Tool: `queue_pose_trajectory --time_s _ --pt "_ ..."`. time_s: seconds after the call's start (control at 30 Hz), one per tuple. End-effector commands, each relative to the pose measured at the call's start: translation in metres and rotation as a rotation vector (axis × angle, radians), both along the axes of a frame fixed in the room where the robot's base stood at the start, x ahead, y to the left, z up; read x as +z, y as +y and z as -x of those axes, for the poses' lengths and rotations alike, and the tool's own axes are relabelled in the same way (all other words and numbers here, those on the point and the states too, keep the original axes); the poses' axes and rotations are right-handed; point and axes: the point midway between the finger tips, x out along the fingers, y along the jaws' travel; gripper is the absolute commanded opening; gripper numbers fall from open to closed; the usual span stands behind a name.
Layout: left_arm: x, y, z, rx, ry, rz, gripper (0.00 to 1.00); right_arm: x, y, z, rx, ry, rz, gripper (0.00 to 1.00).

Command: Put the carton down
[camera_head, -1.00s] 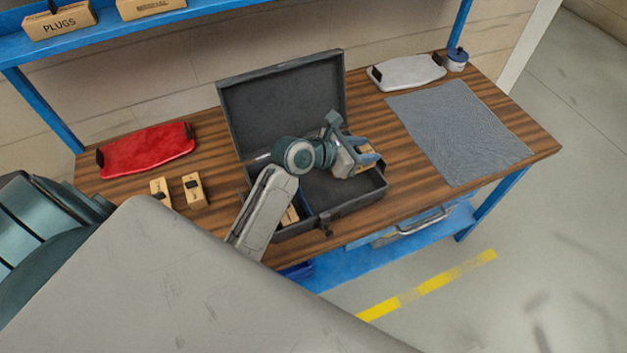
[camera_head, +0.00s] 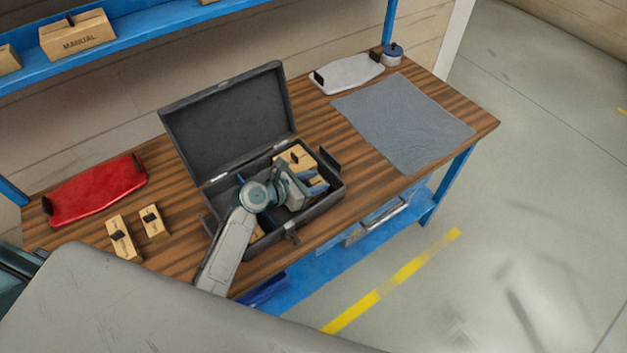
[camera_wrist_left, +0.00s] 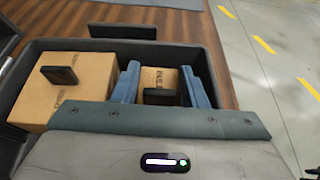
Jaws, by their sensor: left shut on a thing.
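My left gripper (camera_head: 312,187) reaches down inside the open dark grey toolbox (camera_head: 326,204), in the part right of its blue divider. It is shut on a small brown carton (camera_wrist_left: 160,77) with a black tab. In the left wrist view the two blue fingers (camera_wrist_left: 160,88) stand on either side of this carton. A larger brown carton (camera_head: 290,156), also with a black tab, is in the same part of the box, and in the left wrist view (camera_wrist_left: 85,75) it is left of the fingers. Whether the held carton touches the floor is hidden. My right gripper is not in view.
The toolbox lid (camera_head: 228,120) stands open at the back. Left on the bench are two small cartons (camera_head: 122,238) (camera_head: 153,220) and a red panel (camera_head: 97,190). A grey mat (camera_head: 405,122), a white panel (camera_head: 346,73) and a small pot (camera_head: 392,55) are at right.

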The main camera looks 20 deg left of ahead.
Motion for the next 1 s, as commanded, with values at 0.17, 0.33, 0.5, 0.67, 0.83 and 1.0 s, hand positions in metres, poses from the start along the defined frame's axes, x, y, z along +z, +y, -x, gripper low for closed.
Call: queue_pose_trajectory --time_s 0.17,0.33,0.5,0.67,0.83,1.0 --pt "0.000 0.000 0.000 0.000 0.000 0.000 0.16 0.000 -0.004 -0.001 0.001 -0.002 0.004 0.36" --pt "-0.002 0.000 0.000 0.000 0.000 0.000 0.55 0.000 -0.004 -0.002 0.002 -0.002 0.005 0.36" --pt "-0.002 0.000 0.000 0.000 0.000 0.000 0.61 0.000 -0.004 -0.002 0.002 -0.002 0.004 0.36" --pt "-0.001 0.000 0.000 0.000 0.000 0.000 0.61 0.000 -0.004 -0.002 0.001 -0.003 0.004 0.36" --pt "0.005 0.009 0.010 0.000 0.000 -0.004 0.61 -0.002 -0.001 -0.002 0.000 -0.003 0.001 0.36" --pt "0.018 0.030 0.038 -0.001 -0.001 -0.006 0.61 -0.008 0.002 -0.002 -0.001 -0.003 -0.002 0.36"
